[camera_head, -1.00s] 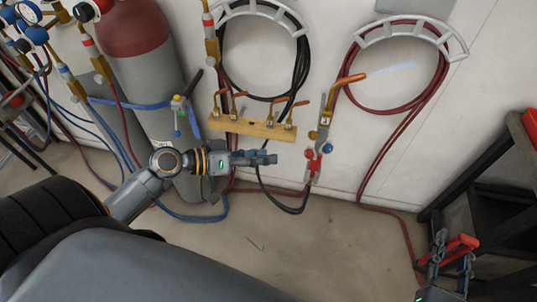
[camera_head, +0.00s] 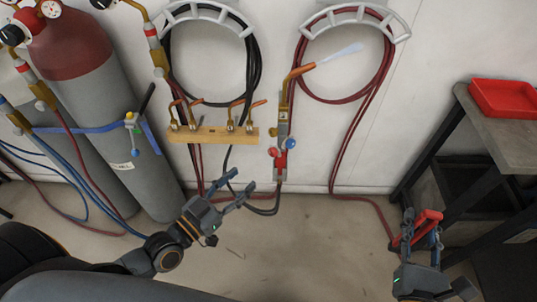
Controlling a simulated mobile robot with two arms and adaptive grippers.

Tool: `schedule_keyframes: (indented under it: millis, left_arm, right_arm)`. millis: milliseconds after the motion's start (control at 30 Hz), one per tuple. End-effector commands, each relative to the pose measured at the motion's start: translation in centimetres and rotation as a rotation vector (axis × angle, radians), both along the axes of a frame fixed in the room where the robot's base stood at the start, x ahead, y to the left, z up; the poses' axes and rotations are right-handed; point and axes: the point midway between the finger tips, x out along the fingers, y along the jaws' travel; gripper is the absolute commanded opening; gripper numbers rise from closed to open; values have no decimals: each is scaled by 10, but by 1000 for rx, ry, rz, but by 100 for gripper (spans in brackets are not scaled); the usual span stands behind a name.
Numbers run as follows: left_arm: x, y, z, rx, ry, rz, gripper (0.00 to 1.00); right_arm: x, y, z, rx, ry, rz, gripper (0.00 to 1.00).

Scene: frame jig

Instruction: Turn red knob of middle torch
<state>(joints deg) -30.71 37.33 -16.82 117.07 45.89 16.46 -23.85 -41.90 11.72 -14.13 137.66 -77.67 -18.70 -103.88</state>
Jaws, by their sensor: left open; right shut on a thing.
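A torch with a brass body (camera_head: 284,118) hangs upright against the wall, its copper tip slanting up to the right with a pale flame. A red knob (camera_head: 291,143) and a blue knob (camera_head: 273,152) sit on its lower body. My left gripper (camera_head: 240,188) is open and empty, below and left of these knobs, its fingers pointing up and right, apart from the torch. My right gripper (camera_head: 423,237) is shut on a red object (camera_head: 428,217) at the lower right, well away from the torch.
A wooden rack (camera_head: 212,135) with several copper tips is on the wall left of the torch. Coiled hoses hang on grey hangers (camera_head: 357,18). Gas cylinders (camera_head: 93,80) stand at left. A dark bench with a red tray (camera_head: 502,98) is at right. The floor between is clear.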

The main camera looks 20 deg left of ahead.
Motion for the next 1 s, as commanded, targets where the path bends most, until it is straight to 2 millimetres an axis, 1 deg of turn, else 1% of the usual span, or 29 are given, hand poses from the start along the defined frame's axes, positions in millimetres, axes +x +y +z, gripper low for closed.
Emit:
schedule_keyframes:
  millis: [167,400,533,600,733,1000]
  left_arm:
    - [27,-11,4,-4,-5,1,46]
    - [70,-29,3,-3,-3,1,46]
    - [88,-37,2,-2,0,1,46]
    - [95,-40,2,-3,0,1,46]
    - [102,-43,1,-3,1,0,46]
    - [104,-44,0,-2,3,0,46]
  right_arm:
    - [0,0,5,0,-1,0,8]
    - [0,0,12,0,-1,0,8]
    - [0,0,14,0,-1,0,8]
    - [0,0,14,0,-1,0,8]
    - [0,0,15,0,-1,0,8]
    - [0,0,15,0,-1,0,8]
